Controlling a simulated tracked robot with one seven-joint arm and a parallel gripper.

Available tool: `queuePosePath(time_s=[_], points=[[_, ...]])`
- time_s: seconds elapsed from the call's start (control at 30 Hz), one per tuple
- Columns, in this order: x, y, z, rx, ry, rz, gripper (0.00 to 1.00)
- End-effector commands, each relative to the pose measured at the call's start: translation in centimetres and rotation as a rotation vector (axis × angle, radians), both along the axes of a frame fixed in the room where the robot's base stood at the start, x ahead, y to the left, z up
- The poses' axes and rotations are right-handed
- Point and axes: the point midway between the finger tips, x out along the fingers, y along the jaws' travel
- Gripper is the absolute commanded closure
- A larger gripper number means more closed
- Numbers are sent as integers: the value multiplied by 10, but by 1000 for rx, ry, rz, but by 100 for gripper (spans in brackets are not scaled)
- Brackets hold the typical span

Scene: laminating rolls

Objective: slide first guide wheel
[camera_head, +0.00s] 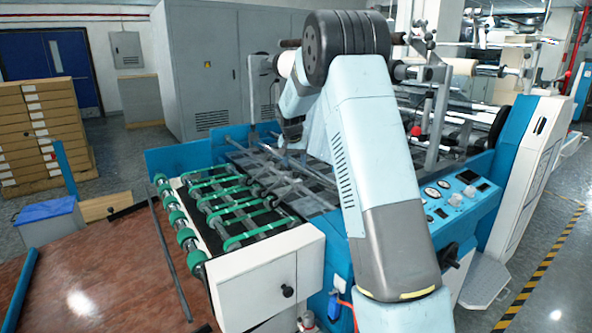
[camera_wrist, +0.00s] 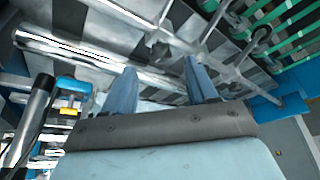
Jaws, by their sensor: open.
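My gripper (camera_wrist: 160,72) is open in the wrist view, its two blue fingers spread apart with nothing clearly held between them. Just beyond the fingertips a small metal wheel-like fitting (camera_wrist: 160,48) sits on a thin rod; I cannot tell whether it is the first guide wheel, or whether a finger touches it. A similar ring-shaped fitting (camera_wrist: 260,36) shows further right. In the head view my gripper (camera_head: 291,135) hangs over the far part of the laminating machine's feed bed (camera_head: 315,190), partly hidden by my arm.
Green-belted rollers (camera_head: 230,207) fill the machine's front left, beside a white cabinet (camera_head: 268,283). Metal rods cross the bed close around my fingers. A shiny roller bar (camera_wrist: 75,50) lies left of them. A control panel (camera_head: 455,200) stands right of my arm.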

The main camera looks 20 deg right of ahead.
Motion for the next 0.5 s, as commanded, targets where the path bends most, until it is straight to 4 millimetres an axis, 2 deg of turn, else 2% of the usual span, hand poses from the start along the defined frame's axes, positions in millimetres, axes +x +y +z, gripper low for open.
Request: queuePosePath(time_s=[0.03,0.3,0.5], points=[[-4,3,11,0,-4,1,42],[-22,12,57,-1,-2,1,42],[-29,16,76,0,0,1,42]])
